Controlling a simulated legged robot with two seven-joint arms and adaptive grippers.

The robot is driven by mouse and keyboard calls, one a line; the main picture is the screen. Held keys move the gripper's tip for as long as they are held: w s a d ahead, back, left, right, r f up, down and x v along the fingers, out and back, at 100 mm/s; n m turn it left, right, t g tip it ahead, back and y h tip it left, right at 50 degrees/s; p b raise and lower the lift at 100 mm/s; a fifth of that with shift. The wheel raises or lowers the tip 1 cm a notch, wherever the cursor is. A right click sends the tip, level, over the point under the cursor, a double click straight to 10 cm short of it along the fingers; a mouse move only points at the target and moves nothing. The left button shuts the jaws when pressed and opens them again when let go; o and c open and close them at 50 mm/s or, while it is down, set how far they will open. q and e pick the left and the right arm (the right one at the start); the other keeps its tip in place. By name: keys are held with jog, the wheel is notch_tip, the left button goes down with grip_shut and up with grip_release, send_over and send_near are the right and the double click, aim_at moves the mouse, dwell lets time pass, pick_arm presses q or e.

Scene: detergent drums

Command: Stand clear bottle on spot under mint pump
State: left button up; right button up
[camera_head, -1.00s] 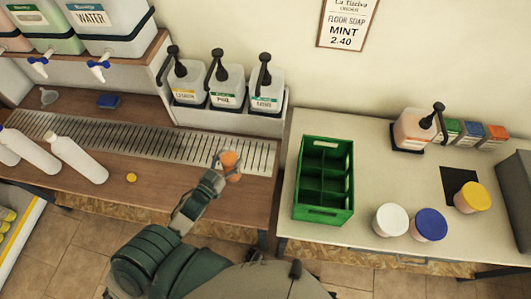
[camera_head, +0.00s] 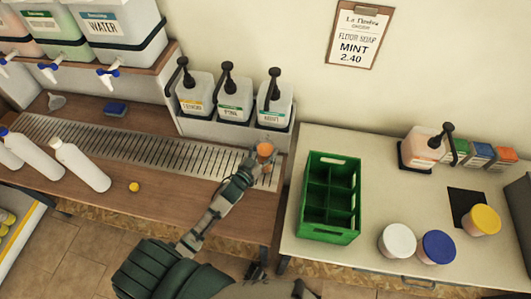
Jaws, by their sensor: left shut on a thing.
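The mint pump (camera_head: 274,100) is the rightmost of three white dispensers with black pump heads, in a white rack above the metal grate. My left gripper (camera_head: 262,158) is shut on a small bottle (camera_head: 265,149) with an orange look, at the grate's right end, below and in front of the mint pump. The bottle looks roughly upright. The fingers cover much of it, and I cannot tell whether its base touches the grate. The marked spot cannot be made out. My right gripper is not in view.
The metal grate (camera_head: 110,148) runs along the wooden counter. White bottles (camera_head: 80,165) lie at left, near a yellow cap (camera_head: 134,186). A green crate (camera_head: 329,196) and tubs (camera_head: 397,241) stand on the right table. A blue sponge (camera_head: 115,109) lies behind the grate.

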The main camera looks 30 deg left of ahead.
pick_arm(q)
jog(key=shift+f, duration=0.95)
jog(key=shift+d+r, duration=0.1)
jog(key=shift+d, duration=0.05)
jog(key=o, duration=1.2)
jog(key=shift+d, duration=0.15)
jog(key=o, duration=0.4)
jog(key=shift+d, duration=0.25)
jog(key=shift+c, duration=0.2)
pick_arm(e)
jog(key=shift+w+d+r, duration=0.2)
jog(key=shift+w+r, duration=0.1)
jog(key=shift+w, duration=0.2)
